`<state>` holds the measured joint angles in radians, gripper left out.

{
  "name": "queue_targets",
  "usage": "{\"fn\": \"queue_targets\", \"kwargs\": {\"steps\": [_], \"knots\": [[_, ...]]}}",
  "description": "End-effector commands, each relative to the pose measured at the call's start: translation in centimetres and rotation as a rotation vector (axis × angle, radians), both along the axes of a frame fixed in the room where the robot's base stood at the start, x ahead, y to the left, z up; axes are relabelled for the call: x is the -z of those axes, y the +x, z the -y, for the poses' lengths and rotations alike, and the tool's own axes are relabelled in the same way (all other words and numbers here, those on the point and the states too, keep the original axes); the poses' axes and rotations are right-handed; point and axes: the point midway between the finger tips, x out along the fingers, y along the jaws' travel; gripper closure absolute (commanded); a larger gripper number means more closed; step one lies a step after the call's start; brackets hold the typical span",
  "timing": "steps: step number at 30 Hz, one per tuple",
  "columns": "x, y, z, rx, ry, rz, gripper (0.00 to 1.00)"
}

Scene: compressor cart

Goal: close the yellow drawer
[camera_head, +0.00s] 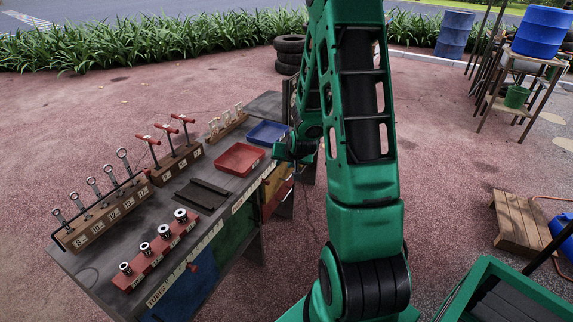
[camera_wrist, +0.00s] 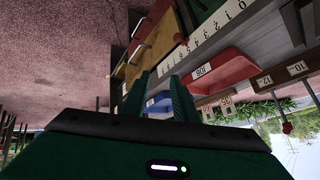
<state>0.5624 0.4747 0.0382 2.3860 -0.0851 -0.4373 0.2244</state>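The yellow drawer (camera_head: 276,180) is in the right side of the workbench, partly hidden by my arm in the head view. A yellow front, likely the same drawer, shows in the wrist view (camera_wrist: 152,38), with bar handles beside it. How far it stands out I cannot tell. My gripper (camera_head: 296,150) is near the far right edge of the bench, by the blue tray, and its fingers are hard to see there. In the wrist view my gripper (camera_wrist: 160,95) shows two green fingers apart with nothing between them. I see no clear contact with the drawer.
The workbench (camera_head: 100,275) holds a red tray (camera_head: 240,159), a blue tray (camera_head: 267,133), a wrench rack (camera_head: 110,208), red-handled tools (camera_head: 175,160) and a socket rail (camera_head: 155,255). A wooden step (camera_head: 522,225) stands at right. Open ground lies behind the bench.

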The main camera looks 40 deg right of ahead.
Motion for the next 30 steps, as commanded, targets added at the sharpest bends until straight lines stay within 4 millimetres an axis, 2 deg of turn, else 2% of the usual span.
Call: {"fn": "queue_targets", "kwargs": {"steps": [6,19,23,26,30], "knots": [[-1.2,-1.0,-0.3,-0.017,-0.008,-0.042,0.74],[-1.4,-1.4,-0.3,-0.018,-0.008,-0.053,0.74],[-2.1,-1.9,-0.6,-0.025,-0.012,-0.07,0.74],[-3.6,-3.1,-1.1,-0.04,-0.019,-0.111,0.74],[-6.6,-6.4,-2.4,-0.067,-0.026,-0.207,0.74]]}}
